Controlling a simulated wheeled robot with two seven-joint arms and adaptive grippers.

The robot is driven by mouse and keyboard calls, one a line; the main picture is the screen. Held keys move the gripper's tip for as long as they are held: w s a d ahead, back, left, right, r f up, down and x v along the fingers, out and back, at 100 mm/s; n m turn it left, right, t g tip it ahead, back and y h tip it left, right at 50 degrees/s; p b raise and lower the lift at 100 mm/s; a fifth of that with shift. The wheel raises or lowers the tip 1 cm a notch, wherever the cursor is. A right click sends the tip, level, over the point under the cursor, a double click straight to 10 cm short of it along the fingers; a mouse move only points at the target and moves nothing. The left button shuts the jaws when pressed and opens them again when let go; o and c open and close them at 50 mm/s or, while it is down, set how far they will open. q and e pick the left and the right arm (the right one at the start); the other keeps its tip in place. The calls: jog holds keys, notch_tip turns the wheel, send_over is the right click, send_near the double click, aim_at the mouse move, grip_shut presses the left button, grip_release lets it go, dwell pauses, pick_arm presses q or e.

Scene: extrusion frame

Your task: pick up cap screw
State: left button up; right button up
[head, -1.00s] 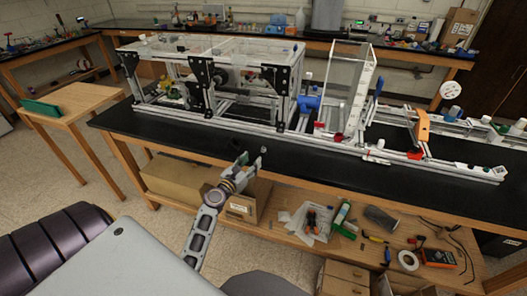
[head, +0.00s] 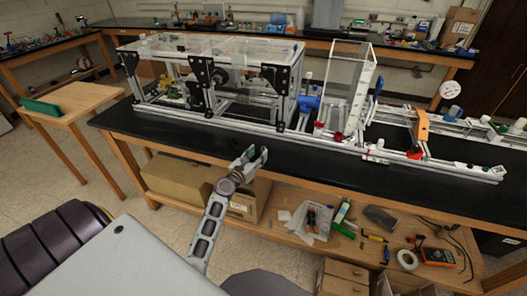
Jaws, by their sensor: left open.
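My left gripper (head: 256,155) is open at the front edge of the black bench top (head: 200,143), its two fingers apart and pointing toward the bench. I cannot make out the cap screw now; the spot where a small grey piece lay is covered by or right beside the right-hand finger. Nothing clear shows between the fingers. My right gripper is out of view.
The extrusion frame (head: 225,121) with clear panels stands along the bench behind the gripper. A clear upright box (head: 345,90) and an orange bracket (head: 422,125) stand to the right. A lower shelf (head: 290,232) holds cardboard boxes and tools. The bench's front strip is mostly clear.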

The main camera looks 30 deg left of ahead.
aim_at(264, 148)
pick_arm(q)
jog(key=shift+w, duration=0.15)
jog(key=shift+w+a+f, duration=0.15)
jog(key=shift+w, duration=2.45)
jog(key=shift+c, duration=0.3)
jog(key=c, duration=0.7)
